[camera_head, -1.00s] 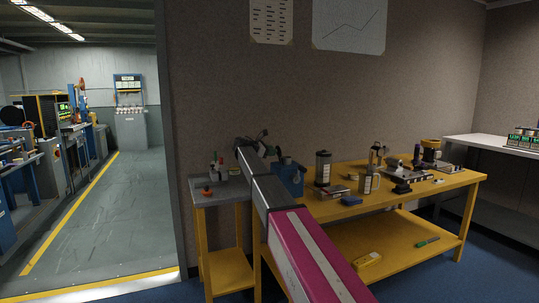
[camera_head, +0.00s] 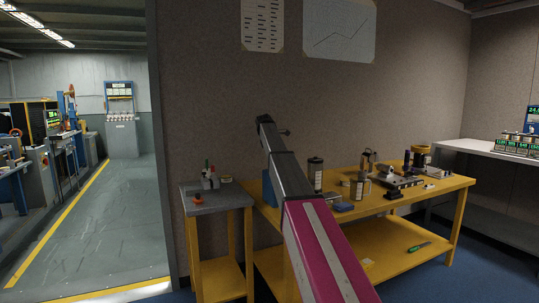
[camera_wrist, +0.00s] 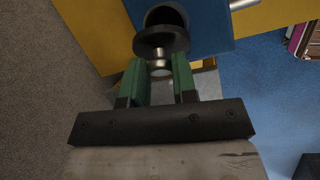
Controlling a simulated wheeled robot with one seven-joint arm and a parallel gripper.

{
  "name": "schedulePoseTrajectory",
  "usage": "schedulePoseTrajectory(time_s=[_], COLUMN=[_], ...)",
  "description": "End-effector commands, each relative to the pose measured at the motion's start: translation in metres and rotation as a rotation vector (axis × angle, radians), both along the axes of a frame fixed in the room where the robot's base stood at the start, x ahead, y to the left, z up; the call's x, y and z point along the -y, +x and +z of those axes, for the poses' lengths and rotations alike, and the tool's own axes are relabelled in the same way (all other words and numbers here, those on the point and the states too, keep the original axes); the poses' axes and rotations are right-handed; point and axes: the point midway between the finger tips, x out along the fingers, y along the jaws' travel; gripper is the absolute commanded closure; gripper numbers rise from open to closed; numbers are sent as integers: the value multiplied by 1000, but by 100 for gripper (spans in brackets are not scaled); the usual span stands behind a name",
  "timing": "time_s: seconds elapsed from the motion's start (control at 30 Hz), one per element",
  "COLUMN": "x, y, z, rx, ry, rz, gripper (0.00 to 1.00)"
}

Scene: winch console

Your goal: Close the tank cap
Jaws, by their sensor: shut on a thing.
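The blue tank (camera_head: 269,190) stands at the left end of the yellow bench in the head view, partly hidden by my arm. In the wrist view the tank (camera_wrist: 210,25) fills the top, with a round dark filler opening (camera_wrist: 166,15) showing. The dark disc-shaped tank cap (camera_wrist: 160,41) is at the near edge of this opening and leaves part of it uncovered. My gripper (camera_wrist: 159,65) has green fingers on either side of the cap's silver knob (camera_wrist: 160,67) and is shut on it. In the head view the fingers are hidden.
A grey-topped side stand (camera_head: 215,199) with small bottles is left of the tank. A dark canister (camera_head: 315,174), a mug and tools stand on the yellow bench (camera_head: 400,205) to the right. A silver rod (camera_wrist: 243,4) sticks out at the tank's right.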

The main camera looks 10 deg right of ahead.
Motion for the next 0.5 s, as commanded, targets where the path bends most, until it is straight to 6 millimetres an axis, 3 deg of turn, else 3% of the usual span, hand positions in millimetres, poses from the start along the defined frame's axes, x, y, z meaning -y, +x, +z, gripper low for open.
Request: schedulePoseTrajectory(time_s=[0.5], x=[34], y=[10], z=[-10], rx=[-125], ry=[467], rz=[-2], gripper=[98])
